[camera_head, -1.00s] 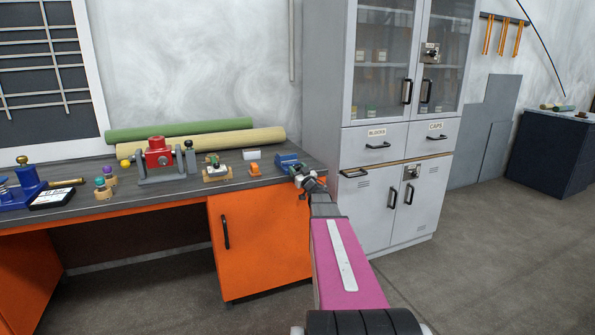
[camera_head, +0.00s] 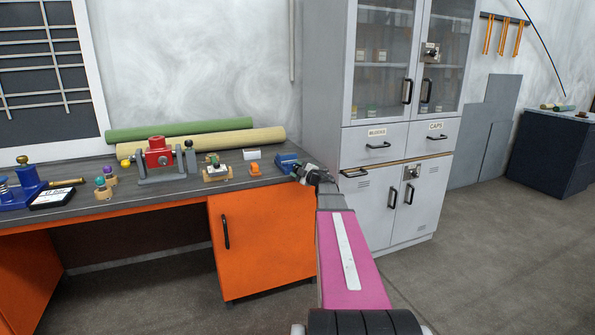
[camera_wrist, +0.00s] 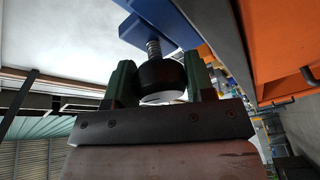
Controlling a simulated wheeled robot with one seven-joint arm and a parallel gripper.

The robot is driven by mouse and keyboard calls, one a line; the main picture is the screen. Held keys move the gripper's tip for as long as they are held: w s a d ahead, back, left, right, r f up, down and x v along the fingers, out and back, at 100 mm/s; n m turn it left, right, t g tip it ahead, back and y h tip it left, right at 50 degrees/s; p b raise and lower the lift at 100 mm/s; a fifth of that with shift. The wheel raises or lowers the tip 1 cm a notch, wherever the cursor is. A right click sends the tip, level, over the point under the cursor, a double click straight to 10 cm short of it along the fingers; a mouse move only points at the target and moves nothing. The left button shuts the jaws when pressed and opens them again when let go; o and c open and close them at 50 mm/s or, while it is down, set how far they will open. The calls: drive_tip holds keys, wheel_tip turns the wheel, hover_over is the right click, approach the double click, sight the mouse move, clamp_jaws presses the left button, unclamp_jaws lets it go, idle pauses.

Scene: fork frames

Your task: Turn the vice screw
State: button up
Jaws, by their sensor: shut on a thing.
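The blue vice (camera_head: 286,161) sits at the right end of the grey workbench top, and part of its blue body (camera_wrist: 162,20) shows in the wrist view. Its threaded metal screw (camera_wrist: 154,49) runs from the body to a round black knob (camera_wrist: 160,73) with a pale end face. My gripper (camera_wrist: 158,84) has one green finger on each side of this knob and is shut on it. In the head view my gripper (camera_head: 298,174) is small beside the vice, and the screw is hard to make out there.
The workbench (camera_head: 130,203) has orange cabinets below. A red clamp device (camera_head: 159,157), an orange block (camera_head: 255,169) and a white block (camera_head: 251,154) stand left of the vice. A grey cabinet (camera_head: 322,95) rises close on the right. Open floor lies in front.

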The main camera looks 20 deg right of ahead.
drive_tip(key=shift+n+g, duration=0.6)
drive_tip(key=shift+n, duration=0.9)
drive_tip(key=o, duration=0.9)
drive_tip(key=shift+s, duration=0.1)
drive_tip(key=v, duration=1)
drive_tip(key=shift+s+r, duration=0.1)
drive_tip(key=shift+s, duration=0.25)
